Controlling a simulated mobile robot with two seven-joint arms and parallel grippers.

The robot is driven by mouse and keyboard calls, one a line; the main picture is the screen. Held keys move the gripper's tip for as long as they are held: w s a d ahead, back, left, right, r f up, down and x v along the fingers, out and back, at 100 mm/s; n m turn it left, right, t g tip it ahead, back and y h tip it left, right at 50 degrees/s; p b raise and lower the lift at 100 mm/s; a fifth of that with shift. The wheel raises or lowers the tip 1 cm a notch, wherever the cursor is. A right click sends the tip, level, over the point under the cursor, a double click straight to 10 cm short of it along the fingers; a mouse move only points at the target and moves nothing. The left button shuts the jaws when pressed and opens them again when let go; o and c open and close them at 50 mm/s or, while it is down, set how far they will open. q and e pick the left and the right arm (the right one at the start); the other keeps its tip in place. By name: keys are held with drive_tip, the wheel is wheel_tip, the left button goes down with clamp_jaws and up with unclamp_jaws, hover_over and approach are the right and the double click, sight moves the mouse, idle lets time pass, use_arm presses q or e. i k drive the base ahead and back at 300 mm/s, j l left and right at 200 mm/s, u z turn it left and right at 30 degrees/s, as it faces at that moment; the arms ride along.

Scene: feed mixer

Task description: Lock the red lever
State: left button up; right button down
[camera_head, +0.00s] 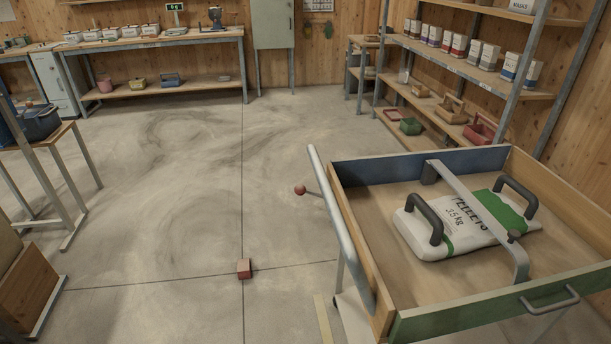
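A red ball knob (300,190) on a thin dark rod sticks out to the left of the cart, just beside its grey side rail; it looks like the red lever. The rod's inner end is hidden behind the rail. The cart's wooden tray (408,290) stands at the right. A bag of pellets (455,229) lies in it with two dark handles over it, and a grey metal strap (470,200) with a dark knob crosses above the bag. Neither of my grippers is in view.
A small red block (244,268) lies on the floor left of the cart. A grey rail (340,225) runs along the cart's left side. Shelves (470,75) stand behind it, a bench (150,42) at the back left, a table (50,135) at the left.

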sight(300, 189)
drive_tip(key=i+j+z, duration=0.15)
drive_tip(key=i+j, duration=0.2)
drive_tip(key=i+j+z, duration=0.15)
drive_tip(key=i+j, duration=0.2)
drive_tip(key=j, duration=0.2)
drive_tip(key=i+j+z, duration=0.1)
drive_tip(key=i+j, duration=0.2)
drive_tip(key=j, duration=0.2)
